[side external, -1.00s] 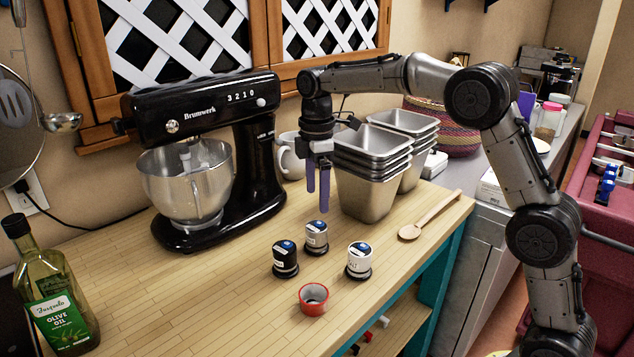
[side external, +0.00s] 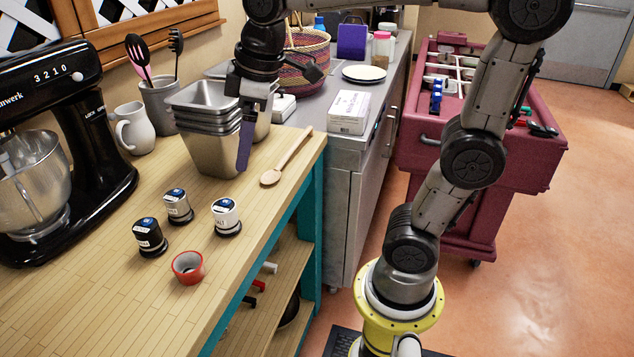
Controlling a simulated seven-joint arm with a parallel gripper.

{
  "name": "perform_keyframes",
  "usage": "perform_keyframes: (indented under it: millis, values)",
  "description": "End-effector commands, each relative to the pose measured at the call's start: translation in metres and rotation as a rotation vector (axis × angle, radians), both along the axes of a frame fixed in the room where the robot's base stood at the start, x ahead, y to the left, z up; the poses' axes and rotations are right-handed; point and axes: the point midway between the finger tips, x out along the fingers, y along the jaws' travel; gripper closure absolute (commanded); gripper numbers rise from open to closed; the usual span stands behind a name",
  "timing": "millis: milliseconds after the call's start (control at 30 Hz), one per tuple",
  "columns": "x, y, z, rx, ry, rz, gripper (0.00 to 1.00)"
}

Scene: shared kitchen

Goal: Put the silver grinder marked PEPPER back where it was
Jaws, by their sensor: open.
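Three short grinders with blue-topped lids stand upright on the wooden counter: a silver-grey one (side external: 178,206) at the back, a black one (side external: 150,238) at the front left and a white one (side external: 226,217) at the right. Their label words are too small to read surely, so I cannot confirm which says PEPPER. My gripper (side external: 244,148) is open and points down, with nothing seen in it. It is above and to the right of the silver grinder, in front of the stacked metal pans. Its purple fingers overlap in this view.
A red cup (side external: 188,267) stands in front of the grinders. Metal pans (side external: 208,150) are stacked behind, with a wooden spoon (side external: 286,158) to their right. A black stand mixer (side external: 85,140), white mug (side external: 135,130) and utensil crock (side external: 160,104) line the back. The front-left counter is clear.

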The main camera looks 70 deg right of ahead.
Motion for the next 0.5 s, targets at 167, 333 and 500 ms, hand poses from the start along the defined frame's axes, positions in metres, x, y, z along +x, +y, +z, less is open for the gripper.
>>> perform_keyframes:
  millis: [167, 333, 500]
  values:
    - [-0.071, 0.001, -0.021, 0.074, -0.107, -0.21, 0.09]
    - [-0.111, 0.001, -0.048, 0.139, -0.173, -0.351, 0.09]
    - [-0.126, 0.001, -0.061, 0.17, -0.199, -0.412, 0.09]
